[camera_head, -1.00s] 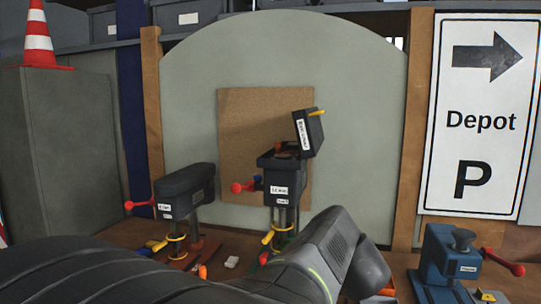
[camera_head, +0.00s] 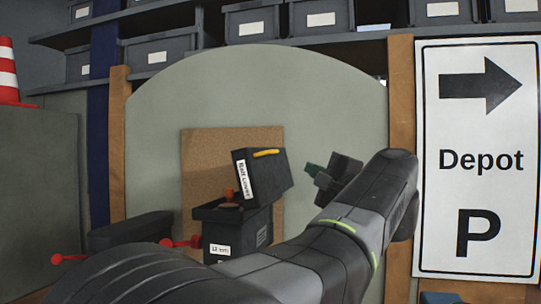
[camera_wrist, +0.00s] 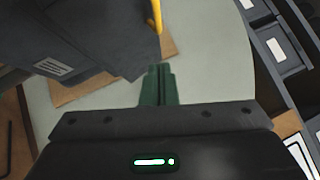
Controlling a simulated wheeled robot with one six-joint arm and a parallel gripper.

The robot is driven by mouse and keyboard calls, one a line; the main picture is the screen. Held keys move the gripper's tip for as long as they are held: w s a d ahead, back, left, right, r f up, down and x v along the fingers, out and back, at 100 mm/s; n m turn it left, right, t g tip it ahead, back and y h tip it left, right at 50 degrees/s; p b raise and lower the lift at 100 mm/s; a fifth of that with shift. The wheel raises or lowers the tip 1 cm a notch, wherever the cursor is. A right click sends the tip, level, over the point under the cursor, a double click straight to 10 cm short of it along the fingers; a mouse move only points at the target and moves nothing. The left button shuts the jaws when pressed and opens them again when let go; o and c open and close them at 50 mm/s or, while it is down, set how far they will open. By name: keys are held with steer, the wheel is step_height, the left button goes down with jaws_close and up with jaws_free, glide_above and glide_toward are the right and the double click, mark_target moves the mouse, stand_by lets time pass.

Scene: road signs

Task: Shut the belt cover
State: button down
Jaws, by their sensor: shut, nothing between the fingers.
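The belt cover (camera_head: 270,182) is a dark box-shaped lid with a white label and a yellow handle (camera_head: 266,153) on top. It stands raised and tilted at the right side of its dark machine housing (camera_head: 248,238), whose top is open with a reddish-brown part showing. My gripper (camera_head: 314,171) is shut and empty, a little right of the raised cover, apparently apart from it. In the wrist view, its green fingertips (camera_wrist: 157,75) are together. The cover (camera_wrist: 105,30) fills the upper left there, with the yellow handle (camera_wrist: 157,14) just above the fingertips.
A second dark machine (camera_head: 130,231) with a red lever stands at the left. A cork board (camera_head: 205,150) and a grey arched panel (camera_head: 330,105) are behind. The Depot sign (camera_head: 480,160) stands at the right. Shelf bins (camera_head: 320,18) line the top.

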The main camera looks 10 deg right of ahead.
steer(key=p, duration=0.2)
glide_toward(276, 153)
steer(key=w+d, duration=0.1)
steer(key=w, duration=0.2)
steer(key=shift+w+a+r+p, duration=0.35)
steer(key=shift+a, duration=0.25)
steer(key=shift+w+a+r+p, duration=0.35)
steer(key=shift+w+a+r, duration=0.05)
steer(key=shift+a, duration=0.25)
steer(key=shift+w+a, duration=0.1)
steer(key=shift+a, duration=0.1)
steer(key=shift+w+a, duration=0.1)
steer(key=shift+w, duration=0.05)
steer(key=shift+a, duration=0.1)
